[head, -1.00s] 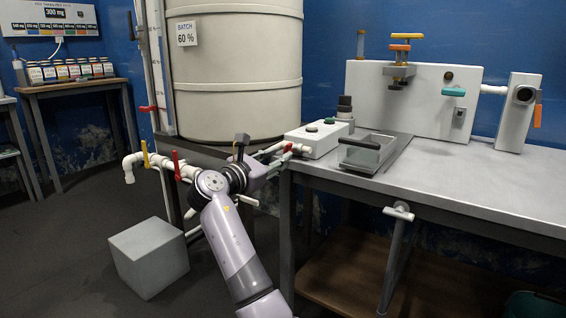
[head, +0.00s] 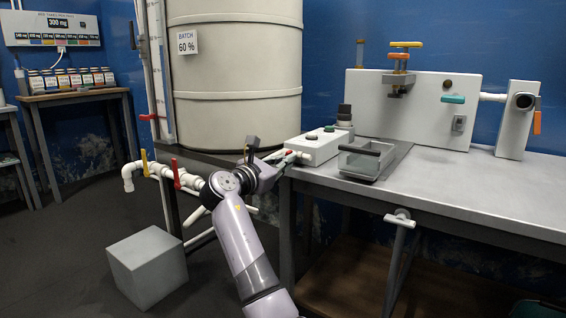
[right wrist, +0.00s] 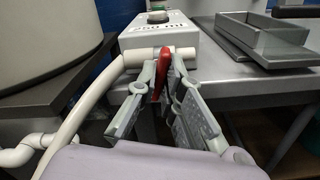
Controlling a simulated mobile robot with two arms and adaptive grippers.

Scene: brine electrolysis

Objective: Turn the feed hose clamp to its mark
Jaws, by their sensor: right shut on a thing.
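The feed hose clamp shows as a red lever (right wrist: 163,66) on a white hose end (right wrist: 150,57) at the front of a white box, in the right wrist view. My right gripper (right wrist: 165,84) has one finger on each side of the red lever and is shut on it. In the head view my right gripper (head: 286,157) is at the left end of the bench, beside the white box (head: 318,147); the fingers largely hide the lever there. I cannot make out a mark for the clamp. My left gripper is not in view.
A large pale tank (head: 236,95) stands behind my right arm. Pipes with a yellow valve lever (head: 145,162) and a red valve lever (head: 176,173) lie to the left. A grey tray (head: 362,161) sits right of the box.

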